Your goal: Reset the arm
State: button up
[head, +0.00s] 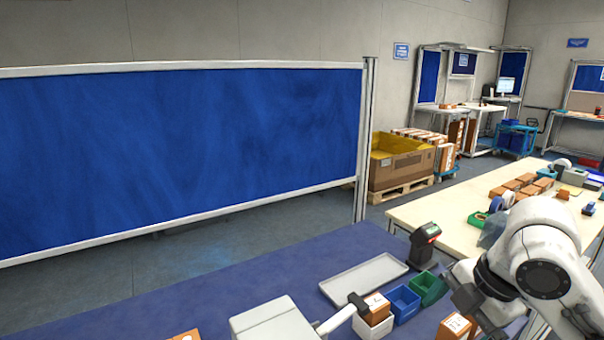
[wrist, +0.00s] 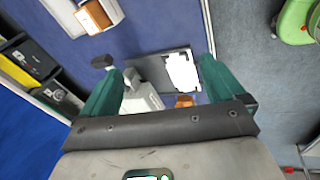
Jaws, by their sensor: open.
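My arm (head: 540,262), white with dark joints, reaches in at the right of the head view, over the right end of the blue table. Its gripper cannot be made out there. In the wrist view my gripper (wrist: 165,75) shows two green fingers spread wide apart, open, with nothing held between them. Beyond the fingers, a grey-white device (wrist: 142,98) and a dark item with a white patch (wrist: 183,72) show on the blue surface, partly hidden by the gripper.
The blue table (head: 240,280) holds a grey tray (head: 365,280), a dark scanner-like device (head: 424,246), a blue bin (head: 403,303), a green bin (head: 430,288), a white bin (head: 373,328) and a carton (head: 455,326). A blue partition (head: 180,150) stands behind.

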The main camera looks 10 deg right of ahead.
jog(key=w+a+f+m+t+y, duration=0.25)
jog(key=a+m, duration=0.25)
jog(key=a, duration=0.4)
jog(key=s+a+f+m, duration=0.4)
jog(key=s+f+m, duration=0.25)
jog(key=f, duration=0.35)
jog(key=s+d+f+m+g+h, duration=0.2)
jog(key=s+d+f+m, duration=0.2)
jog(key=s+f, duration=0.3)
jog(key=s+d+f+m+g+h, duration=0.2)
jog(key=s+f, duration=0.6)
jog(key=s, duration=0.7)
jog(key=d+m+h, duration=0.1)
jog(key=d+m, duration=0.1)
jog(key=m, duration=0.1)
jog(key=shift+d, duration=0.2)
